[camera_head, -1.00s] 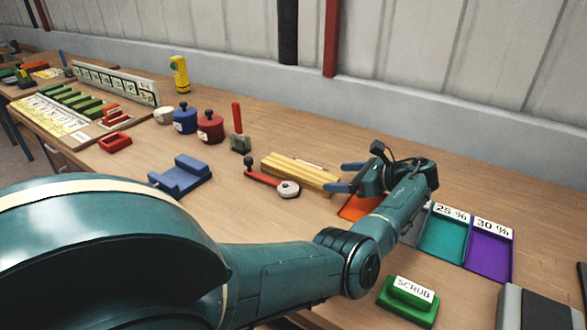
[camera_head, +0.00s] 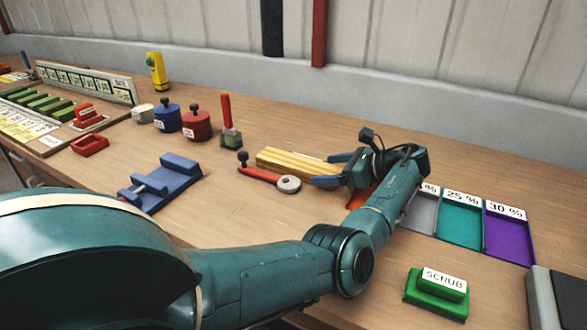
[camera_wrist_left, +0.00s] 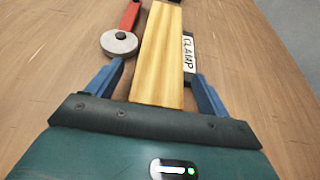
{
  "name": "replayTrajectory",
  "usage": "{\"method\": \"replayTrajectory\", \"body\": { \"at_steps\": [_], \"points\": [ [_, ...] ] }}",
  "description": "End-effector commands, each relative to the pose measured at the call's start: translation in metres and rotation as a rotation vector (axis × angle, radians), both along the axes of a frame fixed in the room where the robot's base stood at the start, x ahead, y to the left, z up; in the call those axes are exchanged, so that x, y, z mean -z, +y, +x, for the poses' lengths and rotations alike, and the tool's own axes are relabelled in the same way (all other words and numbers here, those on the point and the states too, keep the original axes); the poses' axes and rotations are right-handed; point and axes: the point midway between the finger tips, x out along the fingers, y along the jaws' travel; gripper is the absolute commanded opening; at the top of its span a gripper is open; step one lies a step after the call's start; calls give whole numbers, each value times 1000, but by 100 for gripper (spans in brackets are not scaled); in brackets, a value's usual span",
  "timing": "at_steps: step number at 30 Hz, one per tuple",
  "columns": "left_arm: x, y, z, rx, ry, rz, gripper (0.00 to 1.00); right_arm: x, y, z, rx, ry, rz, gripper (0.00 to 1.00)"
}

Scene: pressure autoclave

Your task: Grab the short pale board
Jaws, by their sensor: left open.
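The short pale board (camera_head: 291,164) lies flat on the bench in the head view, a yellowish block of wood. My left gripper (camera_head: 331,169) is at its right end, with the blue fingers apart. In the left wrist view the board (camera_wrist_left: 159,55) runs from the top edge down between the two open fingers, and the gripper (camera_wrist_left: 155,90) straddles its near end. There is a gap between the left finger and the board; the right finger is close to the board. The near end of the board is partly hidden by the gripper body. My right gripper is not in view.
A red-handled tool with a grey disc (camera_head: 289,184) lies just left of the board. A white CLAMP label (camera_wrist_left: 189,52) lies along its right side. A blue stand (camera_head: 163,181), colored trays (camera_head: 461,222) and a green SCRUB block (camera_head: 439,293) are nearby.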

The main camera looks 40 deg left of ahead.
Motion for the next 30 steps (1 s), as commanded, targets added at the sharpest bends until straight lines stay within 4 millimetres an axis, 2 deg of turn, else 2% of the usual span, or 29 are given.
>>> {"method": "replayTrajectory", "body": {
  "at_steps": [6,25,30],
  "points": [
    [0,0,0,0,0,0,78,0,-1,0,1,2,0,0],
    [0,0,0,0,0,0,27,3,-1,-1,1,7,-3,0],
    [-1,0,0,0,-1,1,26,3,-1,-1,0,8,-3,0]
  ]
}}
